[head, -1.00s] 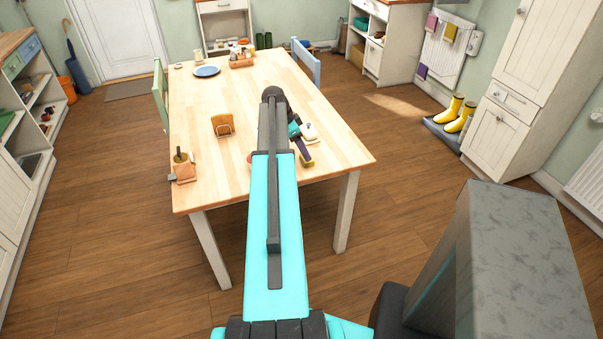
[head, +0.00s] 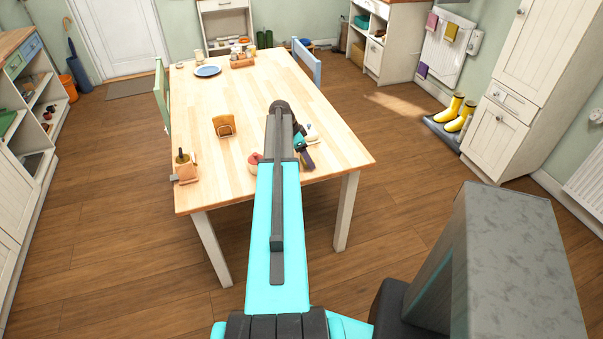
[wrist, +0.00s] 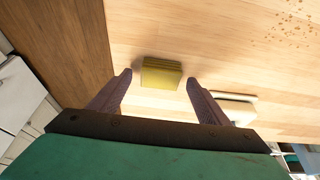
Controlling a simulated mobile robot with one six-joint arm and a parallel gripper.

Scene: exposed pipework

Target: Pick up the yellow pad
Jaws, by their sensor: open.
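The yellow pad (wrist: 161,74) lies flat on the wooden table (head: 225,95) and shows as a small block in the wrist view. My gripper (wrist: 158,80) is open, with its two fingers on either side of the pad and a gap to each; it holds nothing. In the head view my gripper (head: 306,160) is low over the right front part of the table, partly behind my arm. I cannot make out the pad there. How high the fingertips are above the table is hard to tell.
A white object (wrist: 236,107) lies close beside the right finger. A reddish object (head: 254,159) sits left of my arm. The table's middle is mostly clear.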

